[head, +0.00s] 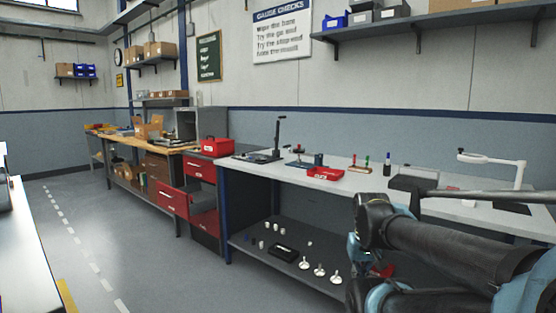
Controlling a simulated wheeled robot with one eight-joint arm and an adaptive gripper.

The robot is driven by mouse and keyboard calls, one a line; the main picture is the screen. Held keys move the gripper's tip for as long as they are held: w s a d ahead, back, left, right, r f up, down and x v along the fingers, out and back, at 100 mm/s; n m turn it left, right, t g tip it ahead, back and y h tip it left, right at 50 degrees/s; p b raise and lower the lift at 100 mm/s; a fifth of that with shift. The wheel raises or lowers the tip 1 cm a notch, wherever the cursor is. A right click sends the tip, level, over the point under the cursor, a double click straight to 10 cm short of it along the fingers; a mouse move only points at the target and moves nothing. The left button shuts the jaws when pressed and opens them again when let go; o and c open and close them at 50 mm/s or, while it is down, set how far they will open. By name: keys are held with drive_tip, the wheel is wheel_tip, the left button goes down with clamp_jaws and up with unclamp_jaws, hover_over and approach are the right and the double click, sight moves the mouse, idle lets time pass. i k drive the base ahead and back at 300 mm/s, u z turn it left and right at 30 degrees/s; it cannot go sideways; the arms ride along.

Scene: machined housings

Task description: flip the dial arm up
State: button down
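A black stand with an upright post (279,134) and a flat base stands on the grey-white workbench (437,196), near its left end. It looks like a gauge stand, but the dial and any hinged arm on it are too small to make out. I cannot tell which of these carries the dial arm. My own arm fills the lower right and covers part of the bench front.
A red tray (325,173), a small red-and-green-topped rack (360,164) and a dark bottle (387,164) sit along the bench. A red toolbox (216,146) and red drawers (172,199) are farther left. The floor (165,262) at the left is clear.

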sight(301, 151)
drive_tip(key=k, duration=0.35)
drive_tip(key=u, duration=0.3)
drive_tip(key=i, duration=1.65)
